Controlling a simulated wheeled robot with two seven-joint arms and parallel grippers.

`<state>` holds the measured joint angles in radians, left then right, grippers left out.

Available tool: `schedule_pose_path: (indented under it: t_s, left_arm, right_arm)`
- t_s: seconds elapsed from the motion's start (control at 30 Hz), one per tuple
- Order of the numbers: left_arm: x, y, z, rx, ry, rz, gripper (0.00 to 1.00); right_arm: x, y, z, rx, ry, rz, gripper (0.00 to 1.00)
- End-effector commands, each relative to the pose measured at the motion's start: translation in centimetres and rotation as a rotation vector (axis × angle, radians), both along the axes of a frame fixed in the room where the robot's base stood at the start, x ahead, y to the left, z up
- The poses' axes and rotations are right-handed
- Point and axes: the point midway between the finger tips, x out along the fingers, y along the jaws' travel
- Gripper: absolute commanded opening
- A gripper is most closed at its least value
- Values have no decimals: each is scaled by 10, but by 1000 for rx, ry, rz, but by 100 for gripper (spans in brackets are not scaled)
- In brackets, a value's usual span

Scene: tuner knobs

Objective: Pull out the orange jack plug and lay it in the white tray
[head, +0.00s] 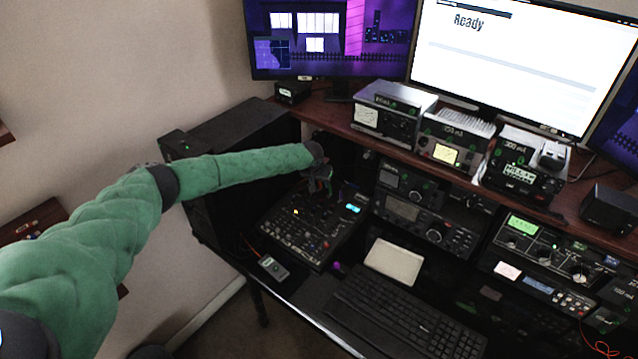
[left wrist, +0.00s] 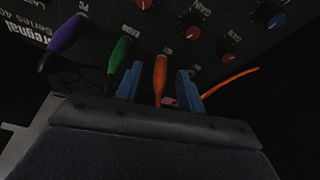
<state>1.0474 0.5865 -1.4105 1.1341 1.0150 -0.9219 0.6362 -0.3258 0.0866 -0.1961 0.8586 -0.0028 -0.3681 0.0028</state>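The orange jack plug (left wrist: 160,76) stands in the panel of a black mixer (head: 300,232), between a green plug (left wrist: 117,62) and an orange cable (left wrist: 228,82) in the left wrist view. My left gripper (left wrist: 160,84) is open, with its blue fingers on either side of the orange plug and visible gaps to both. In the head view my left gripper (head: 320,180) is over the back part of the mixer; the plug cannot be made out there. The white tray (head: 395,262) lies flat and empty on the desk, right of the mixer. My right gripper is not in view.
A purple plug (left wrist: 66,36) sits left of the green one, and coloured knobs (left wrist: 190,18) line the panel. A keyboard (head: 405,315) lies in front of the tray. Radios (head: 425,230) stand behind it under a shelf. A small grey device (head: 273,267) lies by the mixer.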

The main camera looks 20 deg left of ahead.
Motion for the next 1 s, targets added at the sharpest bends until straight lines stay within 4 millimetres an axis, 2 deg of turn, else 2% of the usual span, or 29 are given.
schedule_pose_path:
  t_s: [0.23,0.43,1.0]
  left_arm:
    - [0,0,0,0,0,0,39]
    - [0,0,0,0,0,0,0]
    - [-1,1,10,0,0,0,0]
  right_arm:
    - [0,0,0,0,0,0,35]
    - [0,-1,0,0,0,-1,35]
    - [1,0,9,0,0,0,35]
